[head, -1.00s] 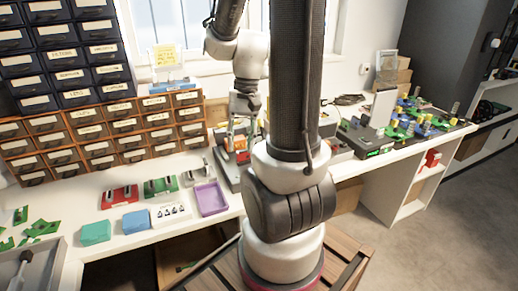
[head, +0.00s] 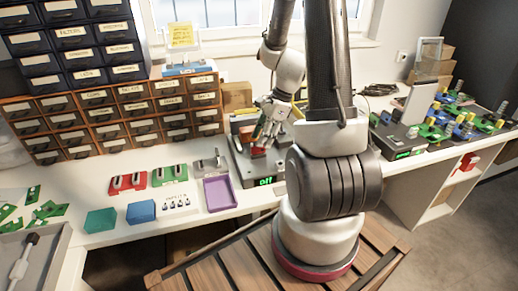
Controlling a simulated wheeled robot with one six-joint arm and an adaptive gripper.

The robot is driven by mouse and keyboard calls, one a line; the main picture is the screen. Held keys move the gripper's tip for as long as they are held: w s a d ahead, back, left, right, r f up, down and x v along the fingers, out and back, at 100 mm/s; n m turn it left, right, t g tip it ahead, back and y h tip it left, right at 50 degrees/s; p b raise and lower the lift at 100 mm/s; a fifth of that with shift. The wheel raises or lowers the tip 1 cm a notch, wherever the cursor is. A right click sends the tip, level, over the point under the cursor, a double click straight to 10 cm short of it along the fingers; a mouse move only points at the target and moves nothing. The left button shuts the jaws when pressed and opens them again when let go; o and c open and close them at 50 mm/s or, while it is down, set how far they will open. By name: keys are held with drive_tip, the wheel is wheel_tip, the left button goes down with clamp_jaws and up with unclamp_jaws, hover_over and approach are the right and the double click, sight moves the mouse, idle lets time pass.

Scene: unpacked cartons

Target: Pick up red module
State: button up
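A small red block (head: 257,152), which looks like the red module, sits on a grey bench device (head: 245,176) with a green lit display. My gripper (head: 262,141) points down at the device, right above the red block and close to it. I cannot tell whether the fingers touch the block or how far apart they are. My own arm hides the right part of the device. A red holder (head: 129,183) with grey parts lies on the bench further left, and another red object (head: 468,162) is on the shelf unit at the right.
A purple tray (head: 220,194), a green holder (head: 170,175) and a blue box (head: 141,212) lie left of the device. Brown drawer cabinets (head: 115,115) stand behind. A second device with a green display (head: 404,155) stands to the right.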

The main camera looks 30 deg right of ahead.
drive_tip(key=x, duration=0.4)
drive_tip(key=shift+w+a+r, duration=0.1)
clamp_jaws()
wheel_tip(320, 180, up, 10)
drive_tip(key=shift+r, duration=0.1)
idle(0.5)
